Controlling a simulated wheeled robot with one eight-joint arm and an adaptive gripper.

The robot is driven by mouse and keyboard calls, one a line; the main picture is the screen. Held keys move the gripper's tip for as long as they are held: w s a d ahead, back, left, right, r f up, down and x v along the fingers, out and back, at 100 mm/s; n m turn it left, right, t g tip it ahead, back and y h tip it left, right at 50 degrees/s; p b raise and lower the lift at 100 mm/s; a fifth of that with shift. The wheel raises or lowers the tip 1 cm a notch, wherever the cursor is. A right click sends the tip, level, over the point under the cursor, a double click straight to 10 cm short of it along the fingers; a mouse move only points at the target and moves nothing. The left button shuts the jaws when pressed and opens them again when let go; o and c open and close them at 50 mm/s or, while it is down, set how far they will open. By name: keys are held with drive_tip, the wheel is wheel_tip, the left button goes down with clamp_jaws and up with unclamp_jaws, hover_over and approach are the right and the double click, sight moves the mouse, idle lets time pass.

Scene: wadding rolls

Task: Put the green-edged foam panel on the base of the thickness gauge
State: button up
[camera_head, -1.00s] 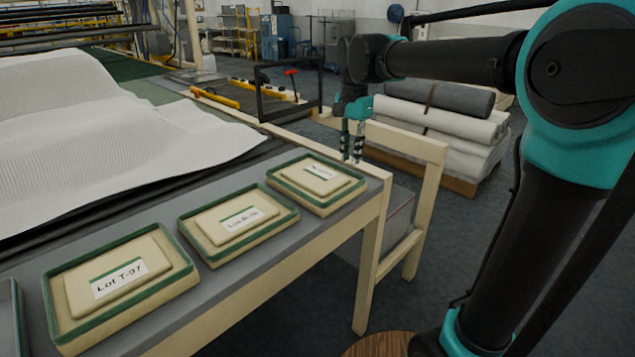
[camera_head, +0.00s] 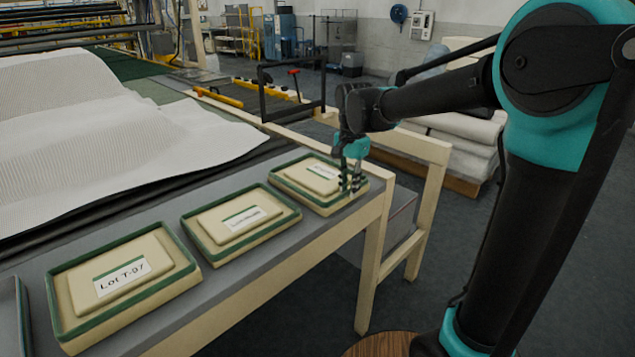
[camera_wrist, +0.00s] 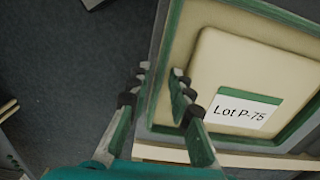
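Three cream foam panels with white, green-banded labels lie in a row of shallow green-rimmed trays. They are the far panel (camera_head: 318,176), the middle panel (camera_head: 238,219) and the near panel (camera_head: 120,277). I cannot tell which is the green-edged one. In the wrist view the far panel (camera_wrist: 245,85) reads "Lot P-75". My gripper (camera_head: 350,184) points down at the right edge of the far tray (camera_head: 325,204). In the wrist view my gripper (camera_wrist: 162,75) has its fingers apart, with the tray rim appearing between them; contact is unclear. I cannot clearly identify the thickness gauge.
The trays stand on a grey-topped bench (camera_head: 240,278) with a pale wooden frame. White wadding (camera_head: 120,130) spreads at the left. A black frame (camera_head: 291,95) with a red-topped part stands behind. Stacked rolls (camera_head: 455,145) lie at the right. Open floor is right of the bench.

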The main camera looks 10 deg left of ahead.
clamp_jaws()
drive_tip(key=shift+r, duration=0.15)
